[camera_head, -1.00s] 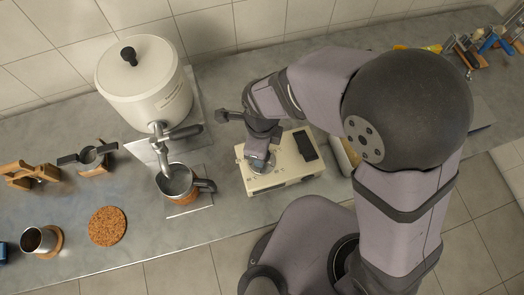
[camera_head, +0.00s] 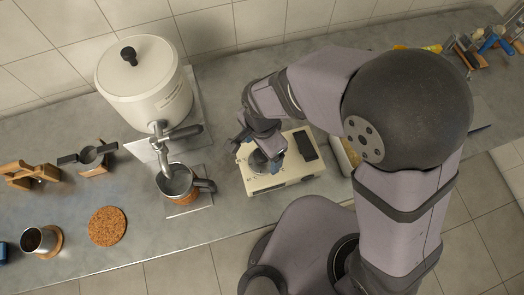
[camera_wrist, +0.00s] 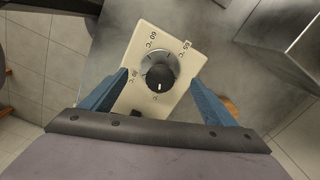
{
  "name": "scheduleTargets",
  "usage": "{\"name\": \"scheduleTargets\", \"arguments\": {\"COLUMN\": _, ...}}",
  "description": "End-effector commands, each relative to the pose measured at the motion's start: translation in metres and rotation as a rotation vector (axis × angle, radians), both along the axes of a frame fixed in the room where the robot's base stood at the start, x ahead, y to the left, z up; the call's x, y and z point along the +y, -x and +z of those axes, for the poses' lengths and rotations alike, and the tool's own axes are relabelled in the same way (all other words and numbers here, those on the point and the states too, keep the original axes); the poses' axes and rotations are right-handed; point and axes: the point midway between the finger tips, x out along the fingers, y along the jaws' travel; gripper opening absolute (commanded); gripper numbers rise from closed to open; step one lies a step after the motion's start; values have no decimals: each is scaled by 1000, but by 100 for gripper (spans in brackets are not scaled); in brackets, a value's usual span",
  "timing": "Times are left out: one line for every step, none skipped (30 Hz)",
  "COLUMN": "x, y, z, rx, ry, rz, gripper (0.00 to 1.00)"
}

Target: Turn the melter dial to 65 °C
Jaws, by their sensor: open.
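The melter control box (camera_head: 291,175) is cream and stands on the counter right of the metal cup. In the wrist view its face (camera_wrist: 178,42) carries a round dial (camera_wrist: 158,74) with a dark knob and a metallic skirt. A small white mark on the knob points toward the bottom of that view. The 60 °C label is at upper left of the dial and the 65 °C label at upper right; another label at lower left is partly hidden. My gripper (camera_wrist: 158,80) is open, its blue fingers on either side of the dial, with visible gaps. In the head view my gripper (camera_head: 262,155) covers most of the dial.
The white melter tank (camera_head: 140,85) with its tap stands at the back left. A metal cup (camera_head: 176,183) sits under the tap, close left of the box. A cork mat (camera_head: 107,226) lies farther left. A dark rectangle (camera_head: 306,145) is on the box's right.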

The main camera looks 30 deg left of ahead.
Motion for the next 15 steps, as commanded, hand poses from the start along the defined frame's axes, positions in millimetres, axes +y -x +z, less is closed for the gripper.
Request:
{"name": "scheduleTargets", "arguments": {"x": 0, "y": 0, "z": 0, "rx": 0, "ry": 0, "rz": 0, "gripper": 94}}
{"name": "scheduleTargets", "arguments": {"x": 0, "y": 0, "z": 0, "rx": 0, "ry": 0, "rz": 0, "gripper": 100}}
{"name": "scheduleTargets", "arguments": {"x": 0, "y": 0, "z": 0, "rx": 0, "ry": 0, "rz": -1, "gripper": 100}}
{"name": "scheduleTargets", "arguments": {"x": 0, "y": 0, "z": 0, "rx": 0, "ry": 0, "rz": -1, "gripper": 100}}
{"name": "scheduleTargets", "arguments": {"x": 0, "y": 0, "z": 0, "rx": 0, "ry": 0, "rz": -1, "gripper": 100}}
{"name": "scheduleTargets", "arguments": {"x": 0, "y": 0, "z": 0, "rx": 0, "ry": 0, "rz": -1, "gripper": 100}}
{"name": "scheduleTargets", "arguments": {"x": 0, "y": 0, "z": 0, "rx": 0, "ry": 0, "rz": -1, "gripper": 100}}
{"name": "scheduleTargets", "arguments": {"x": 0, "y": 0, "z": 0, "rx": 0, "ry": 0, "rz": -1, "gripper": 100}}
{"name": "scheduleTargets", "arguments": {"x": 0, "y": 0, "z": 1, "rx": 0, "ry": 0, "rz": -1, "gripper": 100}}
{"name": "scheduleTargets", "arguments": {"x": 0, "y": 0, "z": 1, "rx": 0, "ry": 0, "rz": -1, "gripper": 100}}
{"name": "scheduleTargets", "arguments": {"x": 0, "y": 0, "z": 2, "rx": 0, "ry": 0, "rz": -1, "gripper": 100}}
{"name": "scheduleTargets", "arguments": {"x": 0, "y": 0, "z": 4, "rx": 0, "ry": 0, "rz": -1, "gripper": 100}}
{"name": "scheduleTargets", "arguments": {"x": 0, "y": 0, "z": 6, "rx": 0, "ry": 0, "rz": -1, "gripper": 100}}
{"name": "scheduleTargets", "arguments": {"x": 0, "y": 0, "z": 8, "rx": 0, "ry": -1, "rz": -1, "gripper": 100}}
{"name": "scheduleTargets", "arguments": {"x": 0, "y": 0, "z": 11, "rx": 0, "ry": -1, "rz": -1, "gripper": 100}}
